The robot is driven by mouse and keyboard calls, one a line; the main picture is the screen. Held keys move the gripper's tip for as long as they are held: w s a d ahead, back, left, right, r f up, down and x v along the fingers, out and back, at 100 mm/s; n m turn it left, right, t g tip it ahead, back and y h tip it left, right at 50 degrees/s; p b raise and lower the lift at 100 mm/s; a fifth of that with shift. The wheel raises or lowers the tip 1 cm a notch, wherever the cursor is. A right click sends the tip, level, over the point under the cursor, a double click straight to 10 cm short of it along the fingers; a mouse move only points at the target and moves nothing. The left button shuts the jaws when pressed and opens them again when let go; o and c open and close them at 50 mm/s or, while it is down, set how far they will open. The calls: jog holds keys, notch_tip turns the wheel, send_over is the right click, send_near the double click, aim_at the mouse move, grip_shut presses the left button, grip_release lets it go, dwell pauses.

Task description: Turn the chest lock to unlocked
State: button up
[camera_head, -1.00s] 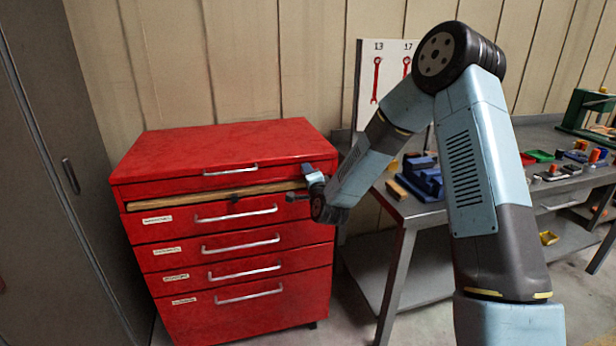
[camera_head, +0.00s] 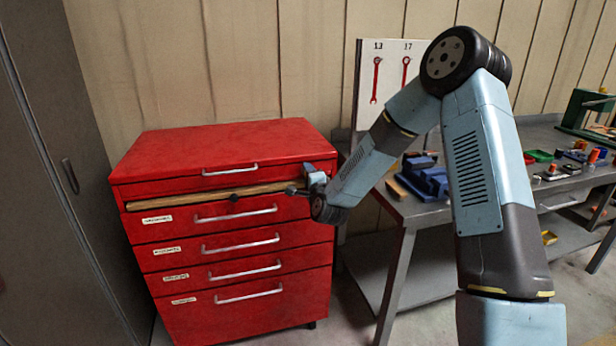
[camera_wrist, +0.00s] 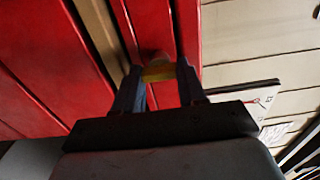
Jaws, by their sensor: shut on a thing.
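The red tool chest (camera_head: 225,146) stands against the wall, and its front also shows in the wrist view (camera_wrist: 146,22). My gripper (camera_head: 307,168) is at the upper right of the chest's front, just above the wooden strip. In the wrist view my gripper (camera_wrist: 160,76) has its two dark fingers around a small yellow, brass-like piece on the red panel, which looks like the chest lock (camera_wrist: 158,72). The fingers are shut on it. In the head view the lock is hidden by my gripper. The lock's marks and exact angle cannot be read.
A wooden strip (camera_head: 180,200) crosses the chest front, with a small dark piece at its middle. Drawers with metal handles (camera_head: 240,244) lie below. A grey cabinet (camera_head: 45,200) stands left. A workbench (camera_head: 415,208) with blue holders (camera_head: 425,180) stands close on the right.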

jog(key=o, duration=0.7)
jog(key=shift+d+f, duration=0.25)
jog(key=shift+f, duration=0.05)
jog(key=o, duration=0.3)
jog(key=shift+a+r, duration=0.1)
jog(key=shift+o, duration=0.3)
jog(key=shift+a+r, duration=0.1)
jog(key=shift+s, duration=0.1)
jog(key=v, duration=1.3)
jog(key=shift+s, duration=0.25)
